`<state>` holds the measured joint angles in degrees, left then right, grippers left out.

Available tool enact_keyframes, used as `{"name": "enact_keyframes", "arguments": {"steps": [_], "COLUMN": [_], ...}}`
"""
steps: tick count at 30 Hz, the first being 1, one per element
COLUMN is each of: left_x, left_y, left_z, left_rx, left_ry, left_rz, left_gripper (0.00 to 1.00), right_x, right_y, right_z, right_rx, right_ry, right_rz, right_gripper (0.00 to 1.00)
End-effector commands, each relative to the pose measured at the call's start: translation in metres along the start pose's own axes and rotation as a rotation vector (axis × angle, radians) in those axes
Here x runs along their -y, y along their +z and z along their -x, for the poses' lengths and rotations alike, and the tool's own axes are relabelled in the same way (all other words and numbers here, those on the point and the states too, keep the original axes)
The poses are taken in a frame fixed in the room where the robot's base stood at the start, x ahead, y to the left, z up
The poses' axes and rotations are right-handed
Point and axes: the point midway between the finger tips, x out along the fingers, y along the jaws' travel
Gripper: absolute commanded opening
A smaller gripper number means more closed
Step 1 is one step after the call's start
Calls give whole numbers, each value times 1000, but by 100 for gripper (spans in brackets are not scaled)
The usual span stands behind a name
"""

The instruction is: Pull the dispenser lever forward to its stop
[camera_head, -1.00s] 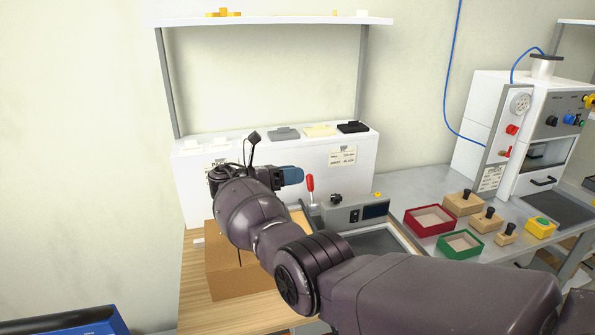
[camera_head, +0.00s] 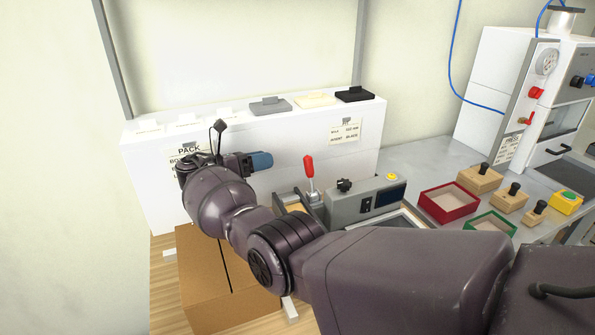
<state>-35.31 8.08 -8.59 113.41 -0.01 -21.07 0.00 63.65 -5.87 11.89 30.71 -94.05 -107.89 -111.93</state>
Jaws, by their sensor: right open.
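The lever with a red handle (camera_head: 309,167) stands upright at the left end of the grey dispenser unit (camera_head: 345,207), which has a black knob and a dark display. My right gripper (camera_head: 262,161), with a blue fingertip, is to the left of the red handle at about its height. A gap shows between them, and the gripper is not touching the lever. The jaws are open and empty; only one fingertip shows clearly. My right arm hides part of the dispenser's front and lower left. My left gripper is not in view.
A white cabinet (camera_head: 252,177) with several pads on top stands behind. A cardboard box (camera_head: 205,275) lies below my arm. Red (camera_head: 449,220) and green (camera_head: 490,226) trays and wooden knobbed blocks sit to the right, before a white press (camera_head: 491,60).

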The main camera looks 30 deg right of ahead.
Motion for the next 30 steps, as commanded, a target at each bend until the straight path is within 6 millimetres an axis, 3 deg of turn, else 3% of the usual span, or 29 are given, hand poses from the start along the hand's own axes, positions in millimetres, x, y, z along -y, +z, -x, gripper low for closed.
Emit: {"name": "enact_keyframes", "arguments": {"steps": [1,3,11,20,30], "left_x": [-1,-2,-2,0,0], "left_y": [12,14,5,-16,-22], "left_z": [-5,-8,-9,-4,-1], "left_rx": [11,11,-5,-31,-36], "left_ry": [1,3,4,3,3], "left_rz": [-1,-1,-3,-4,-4], "left_gripper": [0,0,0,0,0], "right_x": [-8,-11,-13,-11,-13], "right_y": [-16,-23,-26,-25,-26], "right_z": [0,0,-9,-57,-100], "right_rx": [1,1,0,0,1], "right_ry": [0,0,-1,-4,-1], "right_rz": [12,17,19,18,21], "right_gripper": [51,51,51,51,51]}}
